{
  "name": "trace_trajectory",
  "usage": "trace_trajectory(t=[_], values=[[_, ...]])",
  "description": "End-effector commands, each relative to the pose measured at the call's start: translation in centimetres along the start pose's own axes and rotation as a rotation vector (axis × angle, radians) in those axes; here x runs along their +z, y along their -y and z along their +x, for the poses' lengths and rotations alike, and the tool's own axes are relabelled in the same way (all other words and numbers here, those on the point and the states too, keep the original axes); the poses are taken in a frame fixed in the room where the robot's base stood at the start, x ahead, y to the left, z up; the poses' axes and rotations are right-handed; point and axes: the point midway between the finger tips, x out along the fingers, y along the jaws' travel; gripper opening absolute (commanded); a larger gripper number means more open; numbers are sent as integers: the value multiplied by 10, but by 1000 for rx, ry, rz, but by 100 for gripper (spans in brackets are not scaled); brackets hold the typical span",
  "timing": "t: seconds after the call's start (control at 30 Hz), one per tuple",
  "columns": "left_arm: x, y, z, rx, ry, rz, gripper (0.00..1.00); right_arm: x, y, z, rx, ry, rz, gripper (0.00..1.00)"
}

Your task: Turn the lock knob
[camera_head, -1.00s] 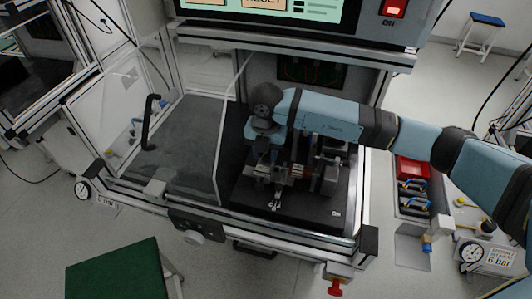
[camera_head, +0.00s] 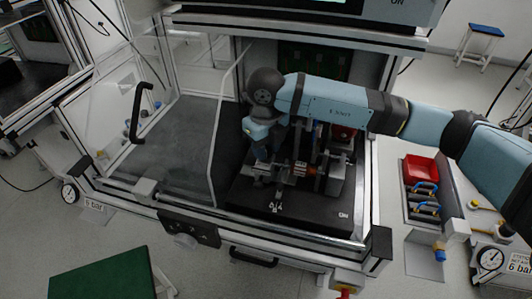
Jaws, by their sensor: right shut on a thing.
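My right arm comes in from the right, and its gripper (camera_head: 262,160) points down at the left end of the metal test fixture (camera_head: 330,185). The gripper is small and dark here. It is shut on a small part at the fixture's left end, mostly hidden by the fingers and wrist; I cannot tell if this is the lock knob. The fixture, with a copper-coloured piece (camera_head: 300,168) in its middle, stands on a black base plate (camera_head: 300,213) marked ON. A grey round knob (camera_head: 186,240) sits on the front panel, away from the gripper. My left gripper is out of view.
A clear guard door (camera_head: 185,150) with a black handle (camera_head: 138,110) stands left of the fixture. The cabinet's front rail (camera_head: 260,232) runs before it. A red bin (camera_head: 420,168) and blue-handled tools (camera_head: 425,208) lie at right. A green-topped stool (camera_head: 105,275) stands front left.

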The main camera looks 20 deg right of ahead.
Motion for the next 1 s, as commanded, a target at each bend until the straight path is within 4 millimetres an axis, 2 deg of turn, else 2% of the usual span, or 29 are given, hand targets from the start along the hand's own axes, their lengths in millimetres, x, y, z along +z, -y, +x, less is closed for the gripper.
trace_trajectory(t=[0.2, 0.5, 1.0], values=[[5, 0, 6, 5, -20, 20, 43, 1, 1, 2, -1, 5, -173, 11], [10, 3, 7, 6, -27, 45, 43, 1, 1, 0, -1, 4, -336, 11], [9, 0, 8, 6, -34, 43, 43, 1, 1, -2, -1, 3, -400, 11]])
